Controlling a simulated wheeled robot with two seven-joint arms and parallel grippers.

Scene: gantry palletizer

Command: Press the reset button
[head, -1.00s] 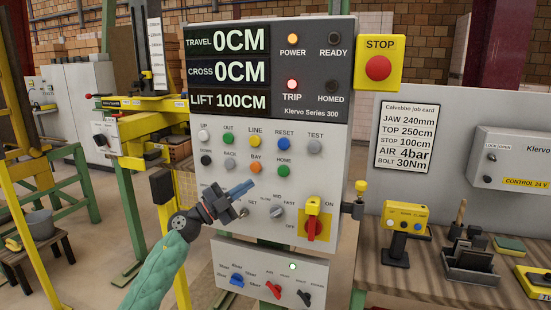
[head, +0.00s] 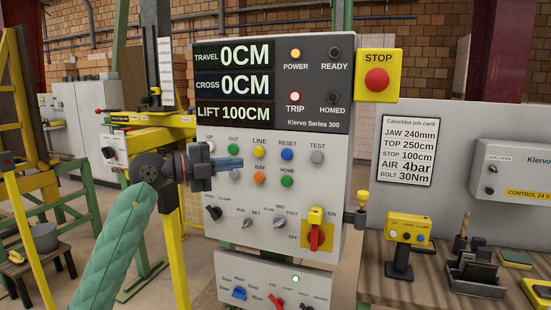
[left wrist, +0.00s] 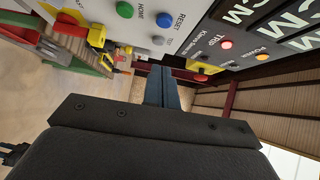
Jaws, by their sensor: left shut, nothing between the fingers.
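The blue reset button (head: 287,154) sits under its RESET label on the grey control panel (head: 325,190), between the yellow LINE button and the grey TEST button. In the left wrist view the reset button (left wrist: 164,19) shows above the fingers. My left gripper (head: 240,162) is shut and empty, its blue fingertips pointing right. In the head view the tips are left of the reset button and slightly lower, apart from it in the picture. In the left wrist view the fingertips (left wrist: 162,70) lie below the button in the picture. My right gripper is not in view.
Green HOME (head: 286,181), orange BAY (head: 259,179) and grey TEST (head: 317,157) buttons surround the reset button. The TRIP lamp (head: 295,96) glows red and the POWER lamp (head: 295,53) amber. A red STOP button (head: 377,79) stands at the panel's upper right.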

